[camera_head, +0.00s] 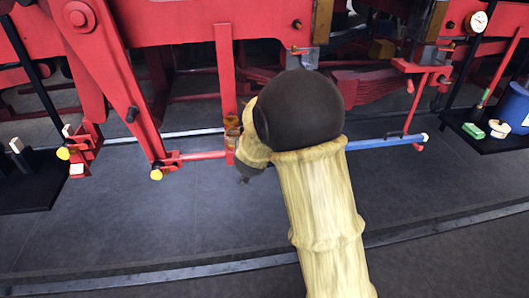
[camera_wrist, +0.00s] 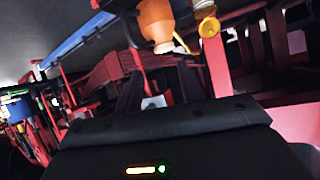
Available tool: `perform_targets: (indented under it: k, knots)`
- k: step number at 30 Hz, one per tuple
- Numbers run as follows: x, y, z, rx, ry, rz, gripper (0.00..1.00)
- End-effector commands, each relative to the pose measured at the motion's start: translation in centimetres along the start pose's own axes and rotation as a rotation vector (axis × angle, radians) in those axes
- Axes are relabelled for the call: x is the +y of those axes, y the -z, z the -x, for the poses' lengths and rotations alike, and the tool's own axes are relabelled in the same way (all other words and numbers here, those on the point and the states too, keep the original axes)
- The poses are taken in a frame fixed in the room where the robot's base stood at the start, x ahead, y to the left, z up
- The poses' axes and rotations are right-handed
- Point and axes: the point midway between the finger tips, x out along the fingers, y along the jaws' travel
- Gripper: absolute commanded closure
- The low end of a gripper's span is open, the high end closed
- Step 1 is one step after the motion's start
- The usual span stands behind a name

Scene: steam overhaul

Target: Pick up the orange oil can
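In the wrist view an orange, rounded object (camera_wrist: 156,22), which looks like the oil can, shows at the top, cut by the frame edge, with a paler end below. My gripper (camera_wrist: 158,84) shows there as two dark fingers standing apart with nothing seen between their tips. The orange object is beyond and above the fingers, apart from them. In the head view my sleeved arm hides much of the middle, and only a small dark part of my gripper (camera_head: 243,179) shows past the sleeve. A small amber object (camera_head: 231,125) there is partly hidden; I cannot tell whether it is the can.
Red locomotive rods (camera_head: 118,75) and frame fill the back. A blue bar (camera_head: 385,142) runs right of my arm. A black shelf (camera_head: 478,139) at right holds a blue bucket (camera_head: 514,108) and small items. Another black shelf (camera_head: 30,185) stands left. The grey floor in front is clear.

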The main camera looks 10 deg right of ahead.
Motion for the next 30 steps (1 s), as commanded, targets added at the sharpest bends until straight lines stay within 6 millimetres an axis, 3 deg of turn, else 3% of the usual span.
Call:
perform_targets:
  k: [1,3,9,16,30]
  knots:
    - [-0.5,-1.7,-2.2,0.056,-0.036,-0.009,0.61]
    - [-0.8,-2.3,-4.1,0.142,-0.102,-0.025,0.61]
    - [-1.3,-5.6,-7.5,0.360,-0.328,-0.047,0.61]
    - [-1.2,-8.9,-7.7,0.500,-0.542,-0.047,0.61]
    - [-1.0,-8.5,-7.8,0.511,-0.561,-0.047,0.61]
